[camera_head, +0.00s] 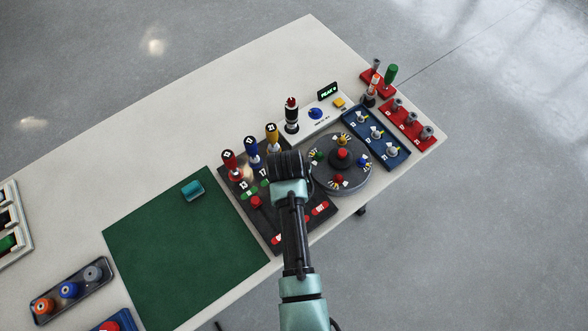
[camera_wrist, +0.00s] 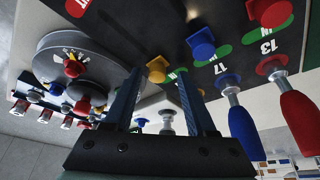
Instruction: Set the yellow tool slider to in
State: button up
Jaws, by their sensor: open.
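The yellow slider knob (camera_wrist: 157,68) shows in the wrist view on the dark panel, beside a green marking and next to the blue and red slider knobs. My gripper (camera_wrist: 158,80) is open, with one finger on each side of the yellow knob in this view. I cannot tell whether the fingers touch it. In the head view my gripper (camera_head: 288,160) is over the upper right part of the dark slider panel (camera_head: 264,222) and hides the yellow knob. The yellow-handled tool (camera_head: 271,132) stands upright behind the panel.
Blue (camera_head: 252,147) and red (camera_head: 229,160) handled tools stand left of the yellow one. A round grey dial (camera_head: 358,181) is close on the right. A green mat (camera_head: 175,255) lies left. A white box (camera_head: 318,121) and blue tray (camera_head: 372,150) are beyond.

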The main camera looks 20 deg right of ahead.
jog(key=v, duration=1.3)
jog(key=shift+p, duration=0.3)
